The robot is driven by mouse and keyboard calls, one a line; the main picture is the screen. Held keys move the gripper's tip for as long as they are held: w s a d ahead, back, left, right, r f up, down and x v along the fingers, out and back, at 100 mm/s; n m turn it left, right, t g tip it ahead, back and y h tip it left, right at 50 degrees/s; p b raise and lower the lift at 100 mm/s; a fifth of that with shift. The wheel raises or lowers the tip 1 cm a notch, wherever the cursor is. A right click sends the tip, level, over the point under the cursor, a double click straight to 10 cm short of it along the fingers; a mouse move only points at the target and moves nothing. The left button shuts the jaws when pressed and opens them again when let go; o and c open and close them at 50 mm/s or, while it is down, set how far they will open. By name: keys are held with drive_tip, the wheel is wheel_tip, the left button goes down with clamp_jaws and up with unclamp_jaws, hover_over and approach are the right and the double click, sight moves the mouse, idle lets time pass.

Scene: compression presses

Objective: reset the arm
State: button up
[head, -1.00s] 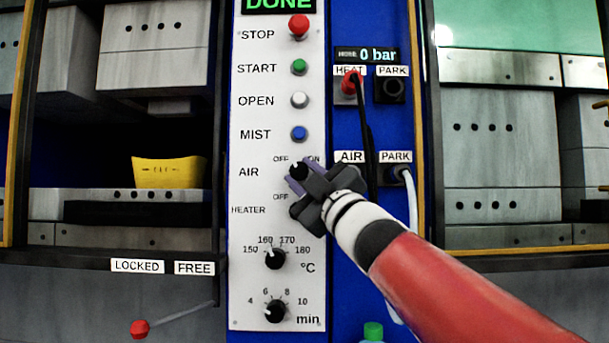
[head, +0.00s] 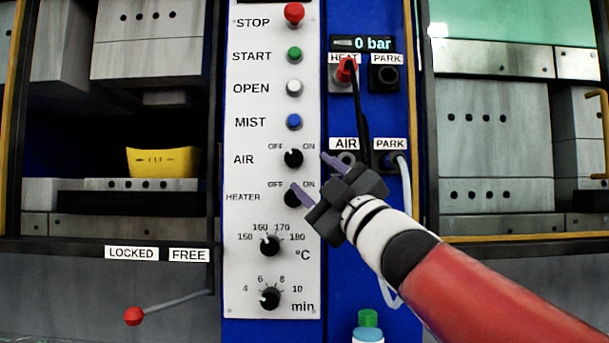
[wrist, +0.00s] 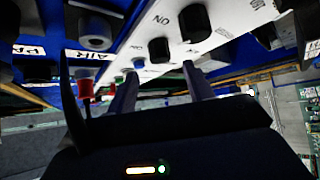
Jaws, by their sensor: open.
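My gripper (head: 308,176) is open and empty in front of the control panel (head: 240,300) in the head view. Its two purple fingers are spread, with the upper one near the panel's right edge and the lower one beside the heater knob (head: 291,198). Whether that finger touches the knob I cannot tell. The air knob (head: 293,158) stands uncovered to the upper left of the fingers. In the wrist view the two fingers (wrist: 160,85) point toward the panel, with black knobs beyond them.
A red plug with a black cable (head: 346,70) sits in the HEAT socket. A white hose plug (head: 390,160) is at the lower PARK socket. A green-capped bottle (head: 368,325) stands below my arm. A red-knobbed lever (head: 134,316) is at lower left, and a yellow piece (head: 162,162) lies in the left press.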

drive_tip(key=shift+v, duration=0.9)
